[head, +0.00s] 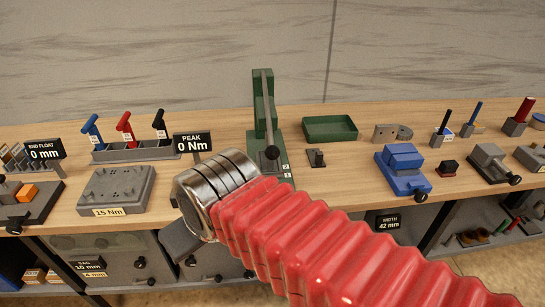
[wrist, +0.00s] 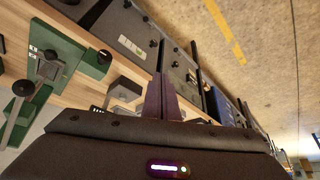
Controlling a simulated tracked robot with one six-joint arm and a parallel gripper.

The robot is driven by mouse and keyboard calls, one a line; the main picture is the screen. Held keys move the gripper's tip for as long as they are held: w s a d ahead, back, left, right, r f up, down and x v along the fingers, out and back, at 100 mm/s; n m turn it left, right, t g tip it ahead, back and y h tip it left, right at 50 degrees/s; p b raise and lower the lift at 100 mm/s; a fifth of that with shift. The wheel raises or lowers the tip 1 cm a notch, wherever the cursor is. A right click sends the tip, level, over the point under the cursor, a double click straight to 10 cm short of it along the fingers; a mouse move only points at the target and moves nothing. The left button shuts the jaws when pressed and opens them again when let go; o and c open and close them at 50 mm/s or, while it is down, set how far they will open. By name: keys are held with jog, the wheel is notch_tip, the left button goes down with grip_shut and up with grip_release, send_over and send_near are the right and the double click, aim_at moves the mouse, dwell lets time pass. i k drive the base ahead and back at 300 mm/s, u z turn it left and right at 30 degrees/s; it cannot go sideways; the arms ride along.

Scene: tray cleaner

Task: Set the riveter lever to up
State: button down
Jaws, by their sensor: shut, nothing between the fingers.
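The riveter is a green upright press (head: 263,100) on a green base, at the back middle of the bench in the head view. Its grey lever (head: 268,110) runs from the top of the post down to a dark round knob (head: 272,152) low at the front. In the wrist view the green riveter (wrist: 72,57) lies at the left, partly cut off by the frame edge. My gripper (wrist: 163,92) has its dark fingers together and empty, apart from the riveter and to its right in that view. In the head view my red arm hides the fingers.
A green tray (head: 330,128) and a small dark block (head: 316,158) stand right of the riveter. The PEAK sign (head: 193,142) and a grey 15 Nm block (head: 117,190) stand left. A blue vise (head: 403,168) is farther right. Drawers sit below the bench.

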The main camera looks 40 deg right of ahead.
aim_at(271, 152)
jog(key=z, duration=0.5)
jog(key=k, duration=1.6)
jog(key=u, duration=0.35)
jog(key=i, duration=1)
